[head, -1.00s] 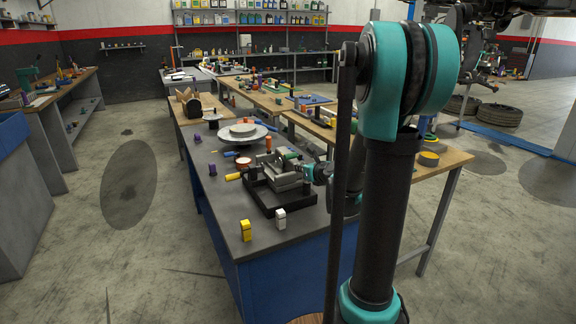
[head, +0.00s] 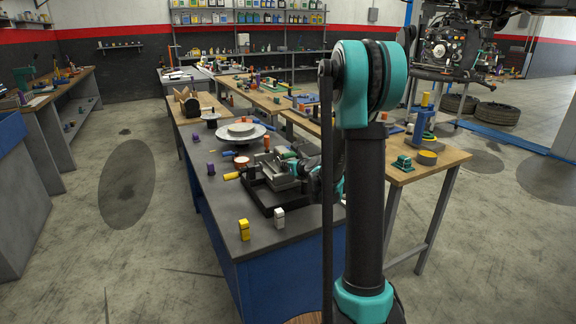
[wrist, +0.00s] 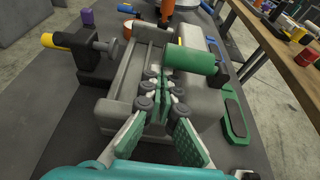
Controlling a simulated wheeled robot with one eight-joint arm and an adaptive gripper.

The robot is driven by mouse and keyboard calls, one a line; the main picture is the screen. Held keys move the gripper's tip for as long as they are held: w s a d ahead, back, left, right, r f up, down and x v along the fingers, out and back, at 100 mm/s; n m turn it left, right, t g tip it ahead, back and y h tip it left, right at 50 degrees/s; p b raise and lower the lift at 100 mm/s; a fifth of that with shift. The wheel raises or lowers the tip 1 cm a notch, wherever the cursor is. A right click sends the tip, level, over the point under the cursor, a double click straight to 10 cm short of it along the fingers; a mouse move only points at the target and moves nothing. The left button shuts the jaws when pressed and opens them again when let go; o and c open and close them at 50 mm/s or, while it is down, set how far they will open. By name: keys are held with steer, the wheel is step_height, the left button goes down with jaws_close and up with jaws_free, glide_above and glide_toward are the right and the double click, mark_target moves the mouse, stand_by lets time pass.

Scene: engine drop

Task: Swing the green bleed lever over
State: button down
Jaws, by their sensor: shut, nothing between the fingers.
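A grey block-shaped device (head: 284,180) stands in a black tray on the dark bench; it also shows in the wrist view (wrist: 125,75). A green cylinder (wrist: 190,58), which looks like the grip of the bleed lever, lies across the top of the device, right of centre in the wrist view. In the head view it is only a small green patch (head: 289,154). My gripper (wrist: 158,90) is shut and empty, low over the device, with its fingertips just in front and left of the green cylinder. I cannot tell whether they touch it.
A yellow-ended handle (wrist: 62,42) sticks out left of the device. An orange upright piece (wrist: 167,10) stands behind it. A flat green-edged dark piece (wrist: 234,116) lies to the right. Yellow (head: 245,230) and white (head: 279,218) blocks stand near the bench's front edge.

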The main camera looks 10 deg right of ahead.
steer(key=shift+r+m, duration=0.4)
steer(key=shift+m, duration=0.1)
stand_by(0.4)
step_height(320, 180, up, 2)
steer(key=shift+d+r+m+g+y, duration=0.1)
steer(key=shift+m+g+y, duration=0.2)
steer(key=shift+m+y, duration=0.8)
steer(key=shift+m, duration=0.6)
steer(key=shift+w+d+r, duration=0.1)
steer(key=shift+d+r, duration=0.2)
steer(key=shift+r, duration=0.3)
steer(key=shift+w+d+r, duration=0.15)
steer(key=shift+d+r, duration=0.2)
steer(key=shift+r, duration=0.2)
steer(key=shift+w+d+r, duration=0.1)
steer(key=shift+d+r, duration=0.2)
steer(key=shift+r, duration=0.3)
steer(key=shift+w+d+r, duration=0.1)
steer(key=shift+d+r, duration=0.05)
steer(key=shift+d, duration=0.05)
steer(key=shift+d, duration=0.1)
